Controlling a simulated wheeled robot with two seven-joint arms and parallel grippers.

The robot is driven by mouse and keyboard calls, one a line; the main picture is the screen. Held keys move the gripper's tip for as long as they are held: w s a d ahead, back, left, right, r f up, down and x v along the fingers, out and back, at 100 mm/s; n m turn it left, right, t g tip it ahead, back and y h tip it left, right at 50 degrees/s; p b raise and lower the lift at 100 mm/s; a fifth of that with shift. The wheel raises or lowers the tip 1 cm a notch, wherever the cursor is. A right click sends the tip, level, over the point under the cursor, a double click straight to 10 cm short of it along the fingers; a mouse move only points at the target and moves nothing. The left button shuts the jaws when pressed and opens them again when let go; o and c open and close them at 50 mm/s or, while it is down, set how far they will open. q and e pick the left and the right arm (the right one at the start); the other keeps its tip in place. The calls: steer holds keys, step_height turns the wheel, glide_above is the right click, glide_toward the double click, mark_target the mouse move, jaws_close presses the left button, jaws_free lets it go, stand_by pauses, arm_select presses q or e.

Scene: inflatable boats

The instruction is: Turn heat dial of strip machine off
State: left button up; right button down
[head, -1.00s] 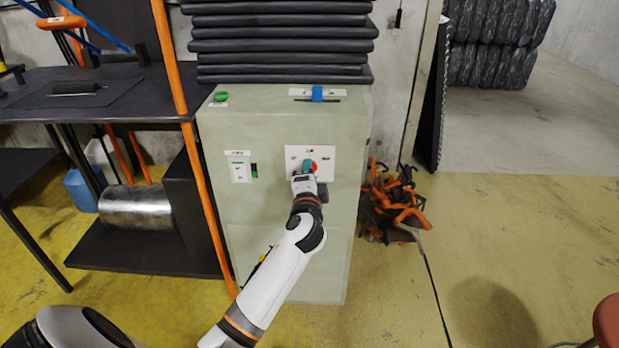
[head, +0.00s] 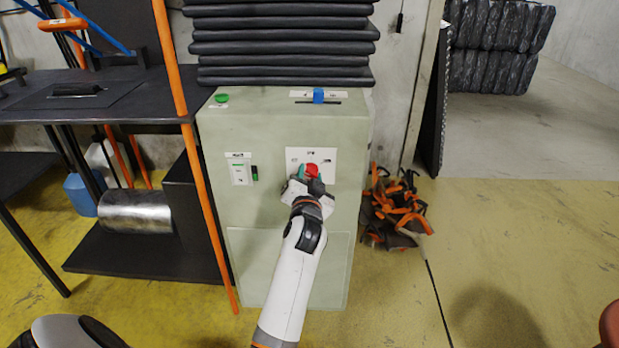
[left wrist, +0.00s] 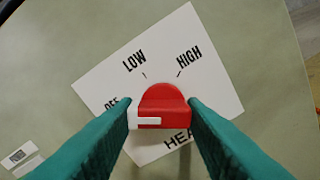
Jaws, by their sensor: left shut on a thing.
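The strip machine (head: 345,215) is a pale green cabinet in the middle of the head view. Its red heat dial (head: 312,170) sits on a white label plate (head: 323,158). In the left wrist view the dial (left wrist: 163,105) shows between two teal fingers, its white mark toward the left, close to the OFF word. LOW and HIGH are readable above it; OFF and HEAT are partly covered by the fingers. My left gripper (left wrist: 160,117) is shut on the dial, one finger on each side; it also shows in the head view (head: 308,179). My right gripper is not in view.
A small switch panel (head: 241,168) is left of the dial. A green button (head: 221,97) and a blue slider (head: 318,95) are on the machine's top. A black table (head: 110,95) stands left, an orange-black heap (head: 395,210) right. Yellow floor is open farther right.

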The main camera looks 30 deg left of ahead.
arm_select(q)
steer(key=shift+f+n, duration=0.15)
steer(key=shift+n, duration=0.25)
steer(key=o, duration=1)
